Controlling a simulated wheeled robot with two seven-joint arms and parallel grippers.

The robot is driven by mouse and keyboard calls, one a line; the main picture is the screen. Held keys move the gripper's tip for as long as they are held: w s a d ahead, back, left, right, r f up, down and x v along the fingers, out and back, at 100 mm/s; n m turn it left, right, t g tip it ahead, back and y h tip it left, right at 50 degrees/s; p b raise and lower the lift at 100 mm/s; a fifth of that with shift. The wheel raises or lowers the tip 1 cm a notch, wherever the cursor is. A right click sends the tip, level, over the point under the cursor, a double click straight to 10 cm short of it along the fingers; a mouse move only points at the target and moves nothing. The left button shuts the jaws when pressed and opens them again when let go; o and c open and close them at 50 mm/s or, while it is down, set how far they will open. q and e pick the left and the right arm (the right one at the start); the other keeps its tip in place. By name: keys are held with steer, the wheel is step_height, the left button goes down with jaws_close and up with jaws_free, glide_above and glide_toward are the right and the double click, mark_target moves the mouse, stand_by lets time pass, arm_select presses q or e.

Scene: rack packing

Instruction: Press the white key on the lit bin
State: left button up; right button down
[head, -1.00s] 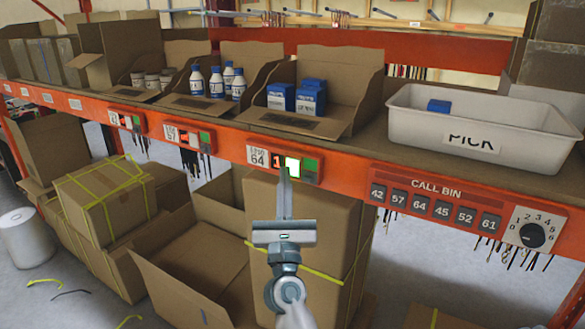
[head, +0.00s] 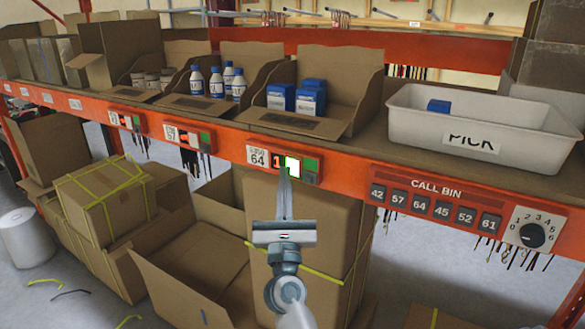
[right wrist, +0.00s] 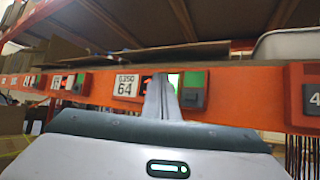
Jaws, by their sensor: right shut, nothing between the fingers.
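The lit bin module labelled 64 (head: 257,157) is on the orange shelf beam, with a red display reading 1 (head: 277,161). Its white key (head: 293,166) glows, with a green key (head: 311,165) to its right. My right gripper (head: 287,172) is shut and empty, its fingertips at the lower edge of the white key; I cannot tell whether they touch it. In the right wrist view the closed fingers (right wrist: 163,80) cover part of the display and the key. My left gripper is not in view.
Above the module, a cardboard bin holds several blue boxes (head: 281,97). A white PICK tote (head: 420,125) with one blue box stands right. A CALL BIN panel (head: 436,190) with a dial is on the beam. Cardboard boxes (head: 105,205) stand below the shelf.

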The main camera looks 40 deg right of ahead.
steer(key=shift+w+d, duration=0.3)
steer(key=shift+d, duration=0.5)
stand_by(1.0)
stand_by(0.4)
steer(key=shift+s+a, duration=0.35)
steer(key=shift+a, duration=0.4)
steer(key=shift+s+a, duration=0.3)
steer(key=shift+a, duration=0.5)
steer(key=shift+s+a, duration=0.35)
steer(key=shift+a, duration=0.4)
steer(key=shift+s+a, duration=0.3)
steer(key=shift+a, duration=0.5)
